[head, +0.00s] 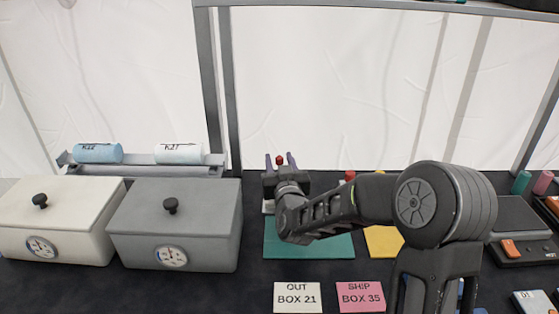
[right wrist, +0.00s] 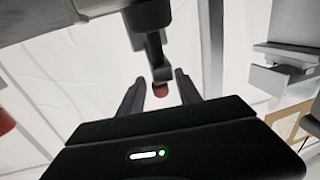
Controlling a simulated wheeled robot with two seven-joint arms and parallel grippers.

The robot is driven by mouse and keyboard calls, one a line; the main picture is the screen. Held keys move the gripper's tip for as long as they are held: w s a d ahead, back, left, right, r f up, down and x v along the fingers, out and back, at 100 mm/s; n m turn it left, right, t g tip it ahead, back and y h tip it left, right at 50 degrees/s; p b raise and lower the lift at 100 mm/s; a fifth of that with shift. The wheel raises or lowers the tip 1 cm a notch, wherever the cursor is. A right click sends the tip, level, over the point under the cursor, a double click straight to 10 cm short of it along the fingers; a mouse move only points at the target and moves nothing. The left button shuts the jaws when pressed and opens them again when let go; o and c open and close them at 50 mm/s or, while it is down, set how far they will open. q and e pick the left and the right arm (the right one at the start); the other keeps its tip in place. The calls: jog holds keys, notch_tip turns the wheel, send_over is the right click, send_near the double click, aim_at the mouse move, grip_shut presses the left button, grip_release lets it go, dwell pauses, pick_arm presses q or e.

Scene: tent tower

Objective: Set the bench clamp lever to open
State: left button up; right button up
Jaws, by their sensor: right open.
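The bench clamp shows mostly as its lever with a red knob (head: 281,160); its body is largely hidden behind my right arm in the head view. In the right wrist view the lever (right wrist: 152,45) is a dark grey bar ending in the red knob (right wrist: 160,90). My right gripper (head: 279,165) is open, one finger on each side of the knob. The two fingers also flank it in the right wrist view (right wrist: 160,96), with gaps showing. I cannot tell the exact depth between them. My left gripper is out of view.
A teal mat (head: 310,246) lies below my right arm. A second red knob (head: 350,175) is close on the right. Two lidded boxes, white (head: 60,220) and grey (head: 190,215), stand left. OUT (head: 298,298) and SHIP (head: 360,297) cards lie in front.

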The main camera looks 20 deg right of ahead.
jog(key=shift+c, duration=0.4)
grip_shut()
dwell(0.9)
